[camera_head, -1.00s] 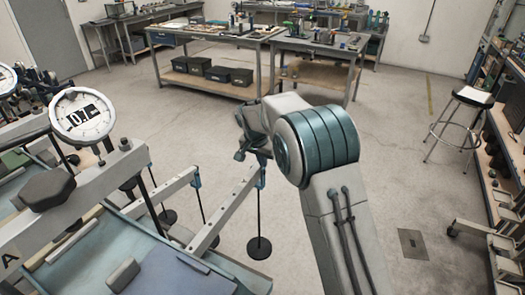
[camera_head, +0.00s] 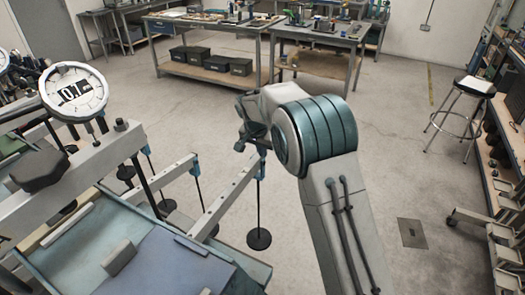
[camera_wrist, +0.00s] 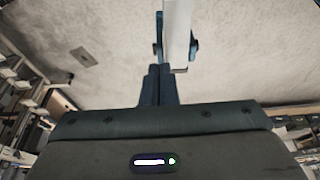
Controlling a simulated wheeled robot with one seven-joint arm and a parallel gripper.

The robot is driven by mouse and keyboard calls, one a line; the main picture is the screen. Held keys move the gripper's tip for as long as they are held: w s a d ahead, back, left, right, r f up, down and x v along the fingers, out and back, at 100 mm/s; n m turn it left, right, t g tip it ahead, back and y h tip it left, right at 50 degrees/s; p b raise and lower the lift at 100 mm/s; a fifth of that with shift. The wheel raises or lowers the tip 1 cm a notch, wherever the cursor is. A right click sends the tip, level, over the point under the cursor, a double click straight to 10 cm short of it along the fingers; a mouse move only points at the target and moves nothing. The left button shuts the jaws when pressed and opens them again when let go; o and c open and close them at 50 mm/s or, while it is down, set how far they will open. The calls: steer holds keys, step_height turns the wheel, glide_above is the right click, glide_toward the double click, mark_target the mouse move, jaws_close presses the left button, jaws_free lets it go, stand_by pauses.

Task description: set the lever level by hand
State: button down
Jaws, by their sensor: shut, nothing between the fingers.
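The nearer lever is a pale grey beam (camera_head: 226,198) running from the testing frame out to a blue hanger (camera_head: 261,153) at its end. A dark rod hangs from it with a round black weight (camera_head: 259,238) just above the floor. I cannot tell whether the beam is level. My gripper (camera_head: 242,144) is at the lever's free end, mostly hidden behind my wrist in the head view. In the wrist view, its fingers (camera_wrist: 158,70) are together and empty, close beside the white-grey lever end (camera_wrist: 177,30). I cannot tell whether they touch it.
A dial gauge (camera_head: 73,90) stands on the frame at left, with a dark knob (camera_head: 40,168) below it. A second lever (camera_head: 178,172) with its own weight is just left of the first. Open floor (camera_head: 390,170) lies to the right; a stool (camera_head: 462,105) stands farther off.

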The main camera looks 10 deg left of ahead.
steer(key=shift+r+p, duration=0.3)
steer(key=shift+r, duration=0.2)
steer(key=w+d+v, duration=0.1)
steer(key=v, duration=1.1)
steer(key=s+d+f+m+y+b, duration=0.25)
steer(key=f+m+y+b, duration=0.3)
steer(key=f+b, duration=0.3)
steer(key=s+d+f+m+t+y+b, duration=0.1)
steer(key=s+d+f+m+y+b, duration=0.2)
steer(key=f+m+b, duration=0.55)
steer(key=s+d+f+m+y+b, duration=0.1)
steer(key=d+f+m+y+b, duration=0.4)
steer(key=b, duration=0.6)
steer(key=w+a+f+y+b, duration=0.1)
steer(key=w+a+f+b, duration=0.2)
steer(key=a, duration=0.8)
steer(key=shift+w+r+n+p, duration=0.2)
steer(key=shift+r+n+p, duration=0.4)
steer(key=shift+r, duration=1.05)
